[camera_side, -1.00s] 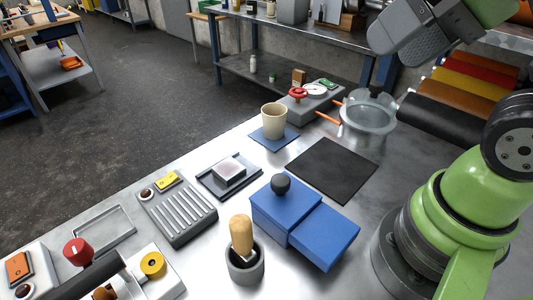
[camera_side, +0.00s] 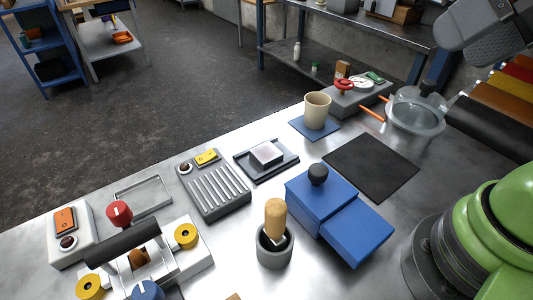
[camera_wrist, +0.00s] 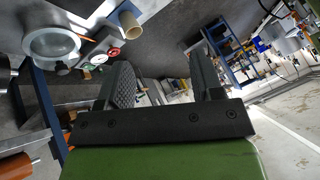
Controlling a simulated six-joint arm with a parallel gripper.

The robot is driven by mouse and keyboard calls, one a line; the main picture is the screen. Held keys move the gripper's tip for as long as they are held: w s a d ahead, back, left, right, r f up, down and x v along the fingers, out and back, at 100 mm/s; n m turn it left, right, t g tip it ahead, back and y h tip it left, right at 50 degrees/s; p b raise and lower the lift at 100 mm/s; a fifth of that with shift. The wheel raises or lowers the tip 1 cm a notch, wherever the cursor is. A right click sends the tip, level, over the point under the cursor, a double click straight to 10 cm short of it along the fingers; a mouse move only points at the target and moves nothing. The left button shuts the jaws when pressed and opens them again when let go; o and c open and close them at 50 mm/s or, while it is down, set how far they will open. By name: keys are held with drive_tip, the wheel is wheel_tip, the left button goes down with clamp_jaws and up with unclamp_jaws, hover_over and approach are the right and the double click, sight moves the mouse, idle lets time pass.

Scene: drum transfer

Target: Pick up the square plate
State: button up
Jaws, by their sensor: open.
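A pale square plate (camera_side: 267,154) lies on a dark shallow tray (camera_side: 284,169) on the steel bench, left of the black mat. My gripper (camera_wrist: 161,72) is open in the wrist view, with nothing between its two dark fingers. I cannot make out the plate in the wrist view.
A grey ribbed block (camera_side: 213,188) is left of the tray. A beige cup (camera_side: 317,110) on a blue pad stands behind it. A blue box (camera_side: 322,201) with a black knob and a wooden-handled tool (camera_side: 275,219) in a grey holder are in front. The black mat (camera_side: 371,168) is bare.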

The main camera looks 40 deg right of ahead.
drive_tip(key=o, duration=0.6)
drive_tip(key=shift+c, duration=0.2)
drive_tip(key=n+g+h, duration=0.2)
drive_tip(key=n+g, duration=0.2)
drive_tip(key=g, duration=0.3)
hover_over(266, 152)
wheel_tip(266, 152, down, 25)
drive_tip(key=shift+w+d+r, duration=0.1)
drive_tip(key=shift+w+d, duration=0.05)
drive_tip(key=shift+f, duration=2.85)
